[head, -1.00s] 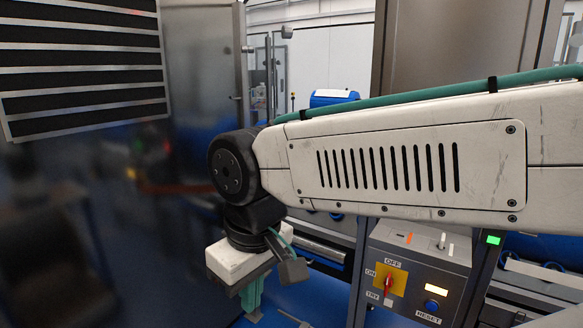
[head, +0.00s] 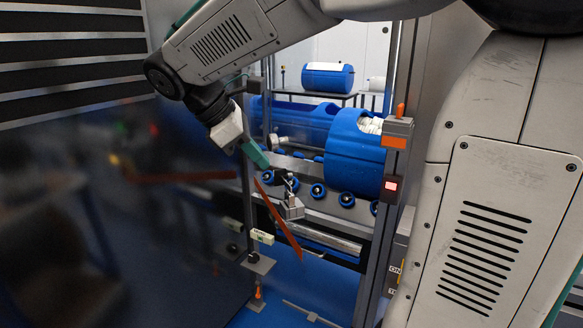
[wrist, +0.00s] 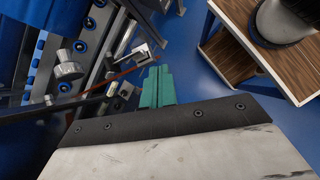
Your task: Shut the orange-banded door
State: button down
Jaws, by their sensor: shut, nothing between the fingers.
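The orange-banded door shows as a narrow slanting orange band (head: 279,222) in the head view. It stands open, swung out from the frame toward me; its panel is too clear or too edge-on to make out. A small grey fitting, perhaps its handle, is beside the band. The orange band (wrist: 118,78) also crosses the wrist view, left of my fingers. My gripper (head: 260,160), with teal fingers, is shut and empty, just above the band's far end in the head view. Its fingertips (wrist: 160,72) look close to the grey fitting; contact cannot be told.
Behind the opening lie a big blue tub (head: 357,150) and several blue rollers. A post with a red lamp (head: 391,186) stands at the right. A dark reflecting panel (head: 110,210) fills the left. The wrist view shows a wooden-topped stand (wrist: 232,27) at upper right. Blue floor is open below.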

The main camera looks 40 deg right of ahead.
jog(key=w+n+h, duration=0.2)
jog(key=w+n, duration=0.1)
jog(key=w, duration=0.2)
send_near(304, 177)
notch_tip(304, 177, down, 4)
jog(key=d, duration=0.3)
jog(key=shift+s+d, duration=0.4)
jog(key=shift+d, duration=0.15)
